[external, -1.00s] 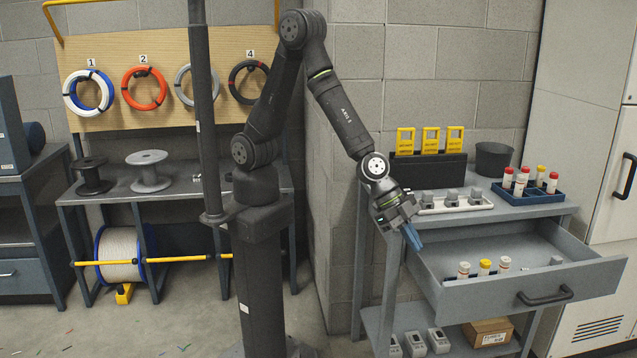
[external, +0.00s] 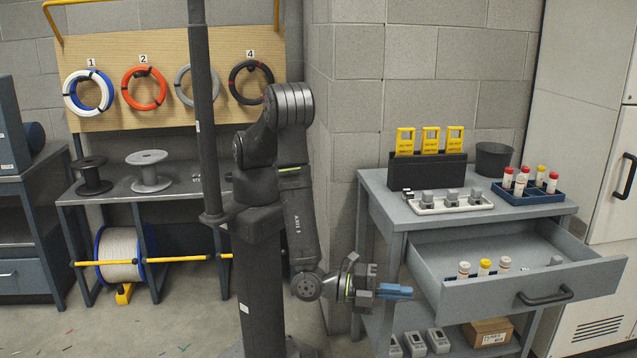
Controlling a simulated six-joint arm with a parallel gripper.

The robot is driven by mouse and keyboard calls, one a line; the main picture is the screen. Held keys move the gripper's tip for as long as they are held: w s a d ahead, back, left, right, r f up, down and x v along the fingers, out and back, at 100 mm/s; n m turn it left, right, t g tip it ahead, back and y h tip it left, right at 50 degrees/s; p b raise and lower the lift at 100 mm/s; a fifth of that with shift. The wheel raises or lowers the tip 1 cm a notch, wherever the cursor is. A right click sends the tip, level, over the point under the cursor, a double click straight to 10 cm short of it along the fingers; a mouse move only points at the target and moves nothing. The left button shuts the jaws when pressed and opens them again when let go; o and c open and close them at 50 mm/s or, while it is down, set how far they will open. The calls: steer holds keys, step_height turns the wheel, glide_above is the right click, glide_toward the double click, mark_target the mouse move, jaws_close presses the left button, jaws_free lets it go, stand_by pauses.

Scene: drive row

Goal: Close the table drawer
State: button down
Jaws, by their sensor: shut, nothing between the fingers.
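The table drawer (external: 480,290) is pulled out from the front of the grey table (external: 400,212). A dark handle (external: 545,296) sits on its front face. Several small capped bottles, one with a yellow cap (external: 485,266), stand inside the drawer. My gripper (external: 408,292) is shut and empty, with its blue fingers pointing right. It is to the left of the drawer front, close to its left end in the picture; I cannot tell the exact gap.
On the tabletop are a white tray (external: 412,207) of grey parts, a blue rack (external: 557,197) of vials, a dark cup (external: 494,160) and a black holder (external: 425,176) with yellow tags. A cardboard box (external: 488,332) is on the lower shelf. A tall cabinet (external: 585,120) stands at right.

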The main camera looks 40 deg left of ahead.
mark_target(416, 264)
step_height(416, 264, down, 9)
steer(key=w+d, duration=0.6)
steer(key=w, duration=0.1)
steer(key=shift+w+r, duration=0.15)
steer(key=shift+w, duration=0.05)
steer(key=shift+d, duration=0.1)
stand_by(0.3)
steer(key=w+a, duration=1.6)
